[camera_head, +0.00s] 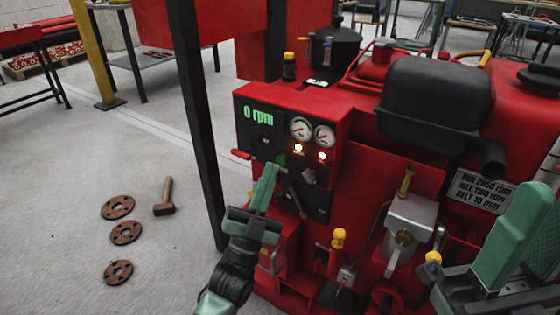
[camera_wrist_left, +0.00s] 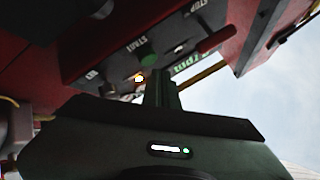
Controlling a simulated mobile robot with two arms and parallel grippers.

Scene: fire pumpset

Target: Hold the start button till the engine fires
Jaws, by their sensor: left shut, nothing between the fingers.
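The red engine panel (camera_head: 252,102) shows "0 rpm" in green digits. Two dials sit beside the readout and two lamps glow below them. The green start button (camera_head: 282,159) is on the panel's lower part; it also shows under the word START in the left wrist view (camera_wrist_left: 149,60). My left gripper (camera_head: 268,172) is shut and empty, its tips pointing up just below and left of the button. In the left wrist view its fingers (camera_wrist_left: 161,82) end close to the button; I cannot tell whether they touch. My right gripper (camera_head: 530,235) is at the right edge, partly cut off.
A dark upright post (camera_head: 200,130) stands left of the panel. A lever (camera_head: 295,200) and a yellow-topped knob (camera_head: 338,238) sit below it. A red handle (camera_wrist_left: 216,40) juts near STOP. A hammer (camera_head: 165,197) and rusty flanges (camera_head: 126,233) lie on open floor.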

